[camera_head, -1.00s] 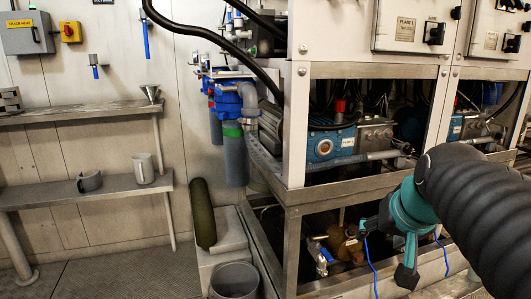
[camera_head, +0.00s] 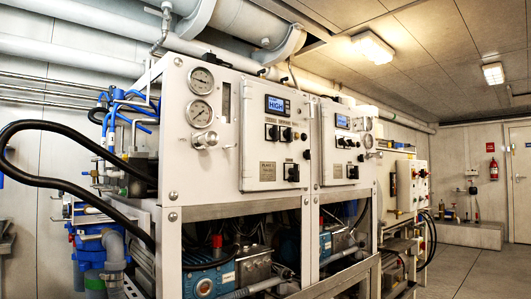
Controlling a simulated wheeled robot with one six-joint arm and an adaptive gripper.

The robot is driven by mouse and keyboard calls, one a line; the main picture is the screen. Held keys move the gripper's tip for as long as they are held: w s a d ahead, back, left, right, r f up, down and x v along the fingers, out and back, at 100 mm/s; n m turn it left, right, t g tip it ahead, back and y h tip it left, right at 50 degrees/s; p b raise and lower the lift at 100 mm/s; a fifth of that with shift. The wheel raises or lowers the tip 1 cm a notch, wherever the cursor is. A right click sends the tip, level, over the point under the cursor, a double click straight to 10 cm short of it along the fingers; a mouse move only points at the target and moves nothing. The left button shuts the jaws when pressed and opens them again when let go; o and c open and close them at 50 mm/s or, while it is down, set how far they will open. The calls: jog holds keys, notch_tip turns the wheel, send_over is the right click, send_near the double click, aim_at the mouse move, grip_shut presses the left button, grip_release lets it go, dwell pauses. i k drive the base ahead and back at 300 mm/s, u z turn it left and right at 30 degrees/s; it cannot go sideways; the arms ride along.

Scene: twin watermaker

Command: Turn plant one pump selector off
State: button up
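The plant one control panel (camera_head: 276,141) is on the near white cabinet, with a lit blue display (camera_head: 277,104) reading "HIGH". Several small black knobs (camera_head: 287,134) sit in a row below the display. A larger black selector (camera_head: 292,173) is lower on the panel, beside a label plate (camera_head: 267,171) that appears to read "PLANT 1". The knob labels and pointer positions are too small to read, so I cannot tell which one is the pump selector. My gripper and arm are not in view.
A similar second panel (camera_head: 342,145) is just to the right. Two pressure gauges (camera_head: 201,80) are left of the first panel. A black hose (camera_head: 75,140) loops out at the left. Open floor (camera_head: 460,270) lies at the right, with a fire extinguisher (camera_head: 494,168) on the far wall.

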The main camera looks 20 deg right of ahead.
aim_at(288, 134)
jog(key=z, duration=0.4)
jog(key=k, duration=1.1)
jog(key=z, duration=1.15)
jog(key=i, duration=0.95)
jog(key=u, duration=0.55)
jog(key=i, duration=0.8)
jog(key=u, duration=0.45)
